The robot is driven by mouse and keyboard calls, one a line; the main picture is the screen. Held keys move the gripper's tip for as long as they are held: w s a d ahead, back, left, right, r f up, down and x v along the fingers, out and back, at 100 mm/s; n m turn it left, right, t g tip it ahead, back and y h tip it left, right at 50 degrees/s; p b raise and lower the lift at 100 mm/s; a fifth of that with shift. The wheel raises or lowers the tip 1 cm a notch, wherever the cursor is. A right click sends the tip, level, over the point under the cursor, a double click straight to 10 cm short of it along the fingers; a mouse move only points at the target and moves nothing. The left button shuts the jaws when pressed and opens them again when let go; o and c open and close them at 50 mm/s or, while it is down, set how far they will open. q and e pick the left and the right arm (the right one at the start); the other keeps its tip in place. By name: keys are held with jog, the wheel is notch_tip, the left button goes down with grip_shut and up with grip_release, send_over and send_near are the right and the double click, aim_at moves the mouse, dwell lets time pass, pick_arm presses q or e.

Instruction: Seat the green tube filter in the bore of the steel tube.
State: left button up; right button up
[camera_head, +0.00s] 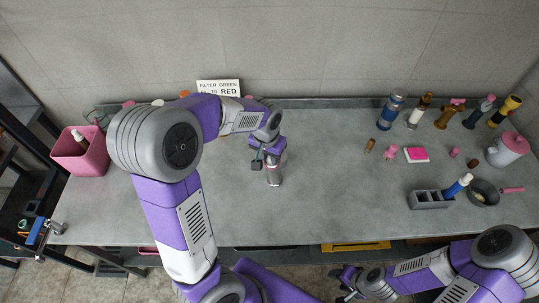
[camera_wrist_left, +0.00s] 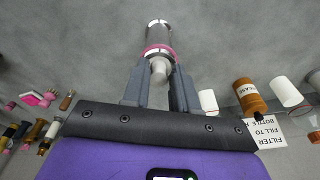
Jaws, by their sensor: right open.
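A steel cylinder with a pink collar (camera_head: 273,178), which looks like the steel tube, stands on the bench near its middle. In the left wrist view it (camera_wrist_left: 158,35) lies just beyond my fingertips, with a pale knob (camera_wrist_left: 160,72) at its near end. My left gripper (camera_head: 263,157) is at its upper end. Its fingers (camera_wrist_left: 162,80) flank the knob; whether they touch it is unclear. My right gripper (camera_head: 345,283) is open and empty, low in front of the bench. I cannot make out a green tube filter; my left arm hides part of the bench.
A sign (camera_head: 218,87) stands at the back wall. A pink bin (camera_head: 79,152) is at the left end. Several bottles and pepper-mill-like items stand at the back right, with a grey rack (camera_head: 430,200), a pan (camera_head: 484,193) and a pink-lidded jug (camera_head: 507,150).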

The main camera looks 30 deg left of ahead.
pick_arm(q)
jog(key=shift+o, duration=1.4)
jog(key=shift+r, duration=0.1)
notch_tip(320, 180, up, 12)
jog(key=s+p, duration=0.1)
jog(key=p, duration=0.1)
jog(key=shift+s, duration=0.4)
jog(key=shift+d, duration=0.1)
